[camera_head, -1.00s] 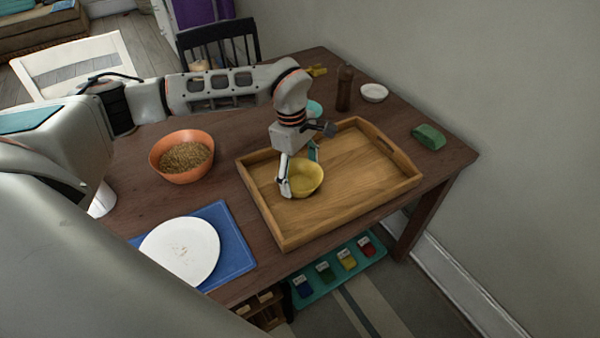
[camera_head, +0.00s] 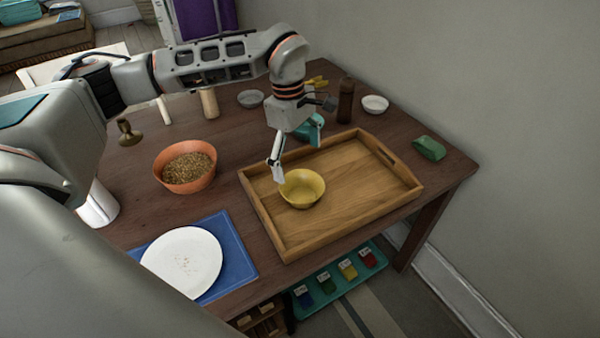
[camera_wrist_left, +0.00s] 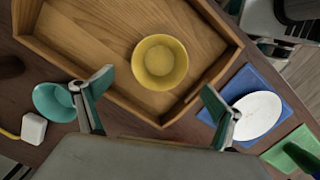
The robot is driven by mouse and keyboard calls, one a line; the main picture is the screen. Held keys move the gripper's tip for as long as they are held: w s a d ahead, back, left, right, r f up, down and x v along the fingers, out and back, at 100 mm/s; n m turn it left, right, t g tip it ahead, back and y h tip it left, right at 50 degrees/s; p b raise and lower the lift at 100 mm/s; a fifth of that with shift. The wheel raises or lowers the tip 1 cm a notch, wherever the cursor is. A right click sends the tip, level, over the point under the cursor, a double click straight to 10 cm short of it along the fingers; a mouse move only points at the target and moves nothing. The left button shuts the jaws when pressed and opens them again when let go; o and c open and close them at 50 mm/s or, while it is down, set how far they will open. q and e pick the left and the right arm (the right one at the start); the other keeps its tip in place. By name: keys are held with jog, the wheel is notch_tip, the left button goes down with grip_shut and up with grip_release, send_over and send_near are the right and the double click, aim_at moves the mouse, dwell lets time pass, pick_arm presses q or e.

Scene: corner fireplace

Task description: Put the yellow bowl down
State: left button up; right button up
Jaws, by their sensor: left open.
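The yellow bowl (camera_head: 302,189) stands upright in the left part of the wooden tray (camera_head: 370,208). It also shows whole in the left wrist view (camera_wrist_left: 160,62), inside the tray near its rim. My left gripper (camera_head: 294,160) is open and empty, just above and behind the bowl. In the left wrist view its two fingertips (camera_wrist_left: 155,88) are wide apart, with the bowl beyond them and touching neither. My right gripper is not in view.
An orange bowl of grain (camera_head: 186,167) stands left of the tray. A white plate (camera_head: 182,262) lies on a blue mat (camera_head: 238,262) at the front. A brown bottle (camera_head: 346,100), a small white bowl (camera_head: 375,104) and a green object (camera_head: 429,148) stand behind the tray.

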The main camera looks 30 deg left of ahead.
pick_arm(q)
jog(key=shift+a+r, duration=0.15)
jog(key=shift+r, duration=1.4)
